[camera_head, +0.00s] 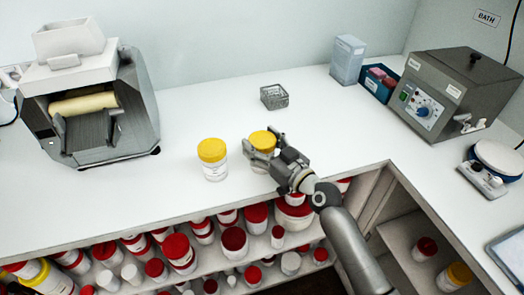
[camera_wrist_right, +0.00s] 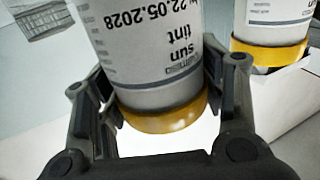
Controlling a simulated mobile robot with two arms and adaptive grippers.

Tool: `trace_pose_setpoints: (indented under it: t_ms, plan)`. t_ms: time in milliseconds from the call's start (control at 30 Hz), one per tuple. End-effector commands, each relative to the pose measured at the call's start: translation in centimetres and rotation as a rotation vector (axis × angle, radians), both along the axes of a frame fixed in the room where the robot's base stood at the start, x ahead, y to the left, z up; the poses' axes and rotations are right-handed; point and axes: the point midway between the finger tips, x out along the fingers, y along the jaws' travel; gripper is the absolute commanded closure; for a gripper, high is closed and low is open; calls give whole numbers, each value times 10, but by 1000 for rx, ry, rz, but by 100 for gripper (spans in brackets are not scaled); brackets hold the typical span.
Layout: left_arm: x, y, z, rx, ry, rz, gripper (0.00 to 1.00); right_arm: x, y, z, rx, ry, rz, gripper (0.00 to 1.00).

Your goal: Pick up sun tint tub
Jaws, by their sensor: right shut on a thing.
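The sun tint tub (camera_head: 262,139) is a white tub with a yellow lid on the white counter. Its label, upside down in the right wrist view (camera_wrist_right: 170,52), reads "sun tint" with the date 22.05.2028. My right gripper (camera_head: 264,152) has its fingers on either side of this tub and is shut on it near the lid. I cannot tell whether the tub touches the counter. A second yellow-lidded tub (camera_head: 213,160) stands just left of it, apart from the gripper; it also shows in the right wrist view (camera_wrist_right: 268,25). My left gripper is not in view.
A mill (camera_head: 93,105) stands at the left, and a small wire basket (camera_head: 274,96) behind the tubs. A grey box device (camera_head: 455,90), a blue bin (camera_head: 378,84) and a scale (camera_head: 497,160) are at the right. Red-lidded tubs (camera_head: 180,252) fill the shelf below.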

Motion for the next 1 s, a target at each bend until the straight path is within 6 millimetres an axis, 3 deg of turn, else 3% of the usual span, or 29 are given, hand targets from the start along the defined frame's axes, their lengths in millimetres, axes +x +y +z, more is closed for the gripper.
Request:
trace_pose_setpoints:
  t_ms: [267, 533, 867, 1000]
  plan:
    - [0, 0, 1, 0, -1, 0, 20, 0, 0, 7, 0, -4, 0, 67]
    - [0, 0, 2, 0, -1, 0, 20, -2, 1, 37, 1, -6, 1, 67]
    - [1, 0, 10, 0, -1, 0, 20, -54, 3, 97, 4, -6, 0, 67]
    - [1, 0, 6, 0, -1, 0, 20, -84, 5, 105, 2, -3, 0, 67]
